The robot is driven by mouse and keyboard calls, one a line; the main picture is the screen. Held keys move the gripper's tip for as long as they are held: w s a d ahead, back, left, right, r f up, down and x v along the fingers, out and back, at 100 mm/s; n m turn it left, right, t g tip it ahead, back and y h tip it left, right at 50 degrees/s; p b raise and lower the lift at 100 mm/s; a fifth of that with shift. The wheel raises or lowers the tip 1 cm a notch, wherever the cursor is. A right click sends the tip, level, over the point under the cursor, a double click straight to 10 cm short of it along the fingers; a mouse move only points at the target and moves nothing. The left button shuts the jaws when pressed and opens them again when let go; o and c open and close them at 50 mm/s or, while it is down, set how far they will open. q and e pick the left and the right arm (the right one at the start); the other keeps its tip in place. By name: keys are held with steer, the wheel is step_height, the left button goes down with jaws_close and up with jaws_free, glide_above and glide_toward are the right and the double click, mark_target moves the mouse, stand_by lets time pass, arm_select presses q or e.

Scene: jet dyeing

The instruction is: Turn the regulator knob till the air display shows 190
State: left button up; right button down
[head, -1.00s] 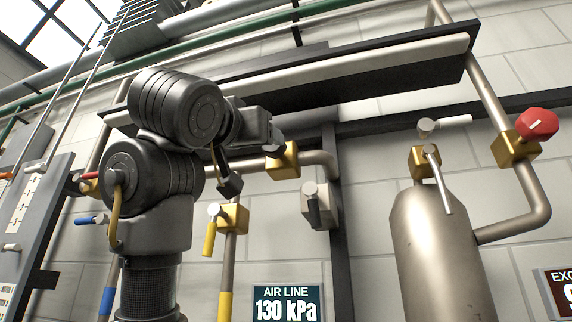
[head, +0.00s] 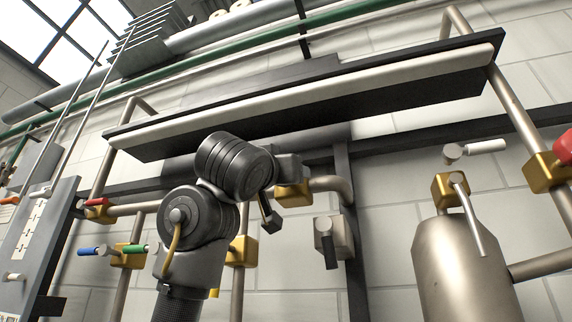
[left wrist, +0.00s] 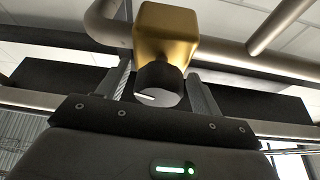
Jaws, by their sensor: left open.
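The regulator knob (left wrist: 158,82) is black with a white pointer mark on its pale face. It sits on a gold valve block (left wrist: 166,30) in the left wrist view. My left gripper (left wrist: 160,72) is open, with one finger on each side of the knob; I cannot tell whether either finger touches it. In the head view the gold block (head: 293,194) is partly behind my left arm (head: 235,170), and the knob cannot be made out there. The air display is out of view. My right gripper is not in view.
A grey valve with a dark handle (head: 326,240) is right of the gold block. A metal tank (head: 465,270) and a red knob (head: 565,146) stand further right. A long dark shelf (head: 330,95) runs above my arm. Green and blue handled valves (head: 130,250) are at left.

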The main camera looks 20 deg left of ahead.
arm_select(q)
steer(key=shift+w+d+r, duration=0.1)
steer(key=shift+w+r, duration=0.05)
steer(key=shift+w, duration=0.4)
steer(key=c, duration=1)
steer(key=shift+m, duration=0.4)
